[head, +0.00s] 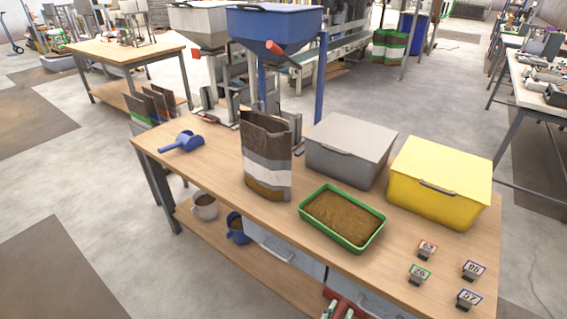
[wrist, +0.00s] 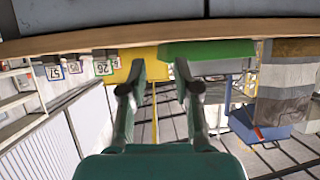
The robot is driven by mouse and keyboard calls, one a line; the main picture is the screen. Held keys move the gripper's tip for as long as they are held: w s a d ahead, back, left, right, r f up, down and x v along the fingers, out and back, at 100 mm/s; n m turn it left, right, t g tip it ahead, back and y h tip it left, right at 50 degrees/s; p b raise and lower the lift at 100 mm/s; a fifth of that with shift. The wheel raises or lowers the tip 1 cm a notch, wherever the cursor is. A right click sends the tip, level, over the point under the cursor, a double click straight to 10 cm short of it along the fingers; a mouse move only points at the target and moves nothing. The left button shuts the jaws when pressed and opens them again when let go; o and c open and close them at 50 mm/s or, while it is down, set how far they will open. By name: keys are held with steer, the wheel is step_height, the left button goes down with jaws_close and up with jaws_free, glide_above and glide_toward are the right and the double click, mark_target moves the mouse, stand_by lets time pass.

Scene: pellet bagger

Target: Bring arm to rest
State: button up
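My gripper (wrist: 160,72) shows in the wrist view with its two green-grey fingers apart and nothing between them. That view is upside down, with the front edge of the workbench (wrist: 60,42) across the top. The gripper appears in front of the bench, apart from the things on it. The bench (head: 225,205) there carries an open brown-and-white bag (head: 267,160), a green tray of brown pellets (head: 342,218) and a blue scoop (head: 183,142).
A grey lidded box (head: 350,150) and a yellow lidded box (head: 440,182) stand at the bench's back right. Several number tags, one a red-framed tag (head: 427,250), stand at the right end. A blue hopper (head: 275,25) rises behind. Clear floor (head: 130,220) lies left.

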steer(key=s+d+f+n+y, duration=0.2)
steer(key=s+f+n+y, duration=0.1)
steer(key=s, duration=0.5)
steer(key=s+d+f+n+y, duration=0.2)
steer(key=s+f+n+y, duration=0.15)
steer(key=s, duration=0.45)
steer(key=s+d+r+t, duration=0.1)
steer(key=s+r+t, duration=0.2)
steer(key=s+r, duration=1)
steer(key=s, duration=0.2)
steer(key=shift+s+t, duration=0.3)
steer(key=shift+o, duration=0.3)
steer(key=shift+w+f, duration=0.1)
